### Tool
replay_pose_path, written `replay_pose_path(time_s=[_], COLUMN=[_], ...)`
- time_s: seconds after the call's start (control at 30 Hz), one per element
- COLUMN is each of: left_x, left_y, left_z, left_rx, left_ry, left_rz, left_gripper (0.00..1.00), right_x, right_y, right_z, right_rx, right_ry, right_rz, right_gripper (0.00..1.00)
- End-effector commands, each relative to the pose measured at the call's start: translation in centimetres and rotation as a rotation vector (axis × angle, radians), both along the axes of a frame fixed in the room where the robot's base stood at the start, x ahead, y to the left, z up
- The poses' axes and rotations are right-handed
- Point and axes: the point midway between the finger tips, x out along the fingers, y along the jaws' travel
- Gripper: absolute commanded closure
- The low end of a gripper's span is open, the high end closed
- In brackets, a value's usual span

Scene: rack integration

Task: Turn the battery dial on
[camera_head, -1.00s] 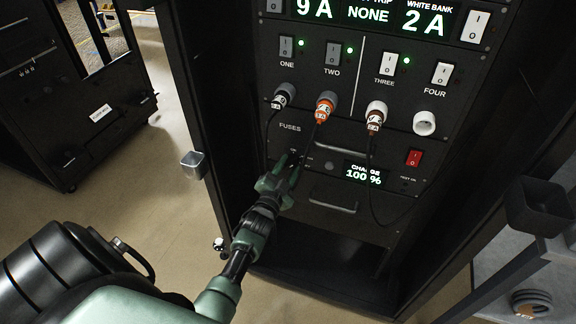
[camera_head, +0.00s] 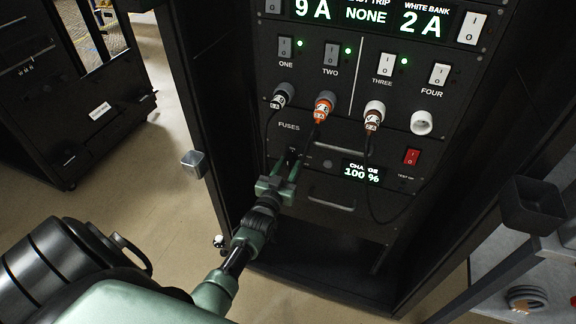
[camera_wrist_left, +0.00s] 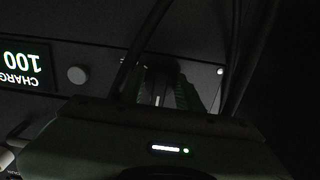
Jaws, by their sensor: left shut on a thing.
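The battery dial (camera_wrist_left: 158,92) is a small dark knob with a pale line, on the black panel left of the charge display (camera_head: 361,173). The display reads 100 %. My left gripper (camera_head: 287,166) is at the dial, its two green fingers on either side of it and shut on it. The left wrist view also shows the fingers (camera_wrist_left: 164,90) around the dial. The fingers hide most of the dial in the head view. My right gripper is not in view.
A cable hangs close to the right of my fingers. A drawer handle (camera_head: 332,203) lies below. Open floor (camera_head: 130,190) lies left of the rack.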

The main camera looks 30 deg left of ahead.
Motion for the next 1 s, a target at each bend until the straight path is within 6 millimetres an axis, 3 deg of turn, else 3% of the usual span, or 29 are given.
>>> replay_pose_path(time_s=[0.53, 0.57, 0.6, 0.63, 1.0], left_x=[-0.06, -0.06, -0.05, -0.05, -0.45], left_y=[-0.02, -0.02, -0.02, -0.02, -0.14], left_z=[-0.14, -0.14, -0.13, -0.13, -0.11], left_rx=[-0.026, -0.026, -0.026, -0.026, -0.024], left_ry=[-0.003, -0.003, -0.003, -0.004, -0.004], left_rz=[0.0, 0.0, 0.0, 0.0, 0.0], left_gripper=[1.0, 0.59, 0.48, 0.44, 0.44], right_x=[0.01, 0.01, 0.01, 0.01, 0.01], right_y=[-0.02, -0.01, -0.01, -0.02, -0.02], right_z=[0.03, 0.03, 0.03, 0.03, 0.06], right_rx=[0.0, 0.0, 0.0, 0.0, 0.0], right_ry=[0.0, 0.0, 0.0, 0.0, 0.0], right_rz=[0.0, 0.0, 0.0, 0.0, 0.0], right_gripper=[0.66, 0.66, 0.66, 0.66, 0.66])
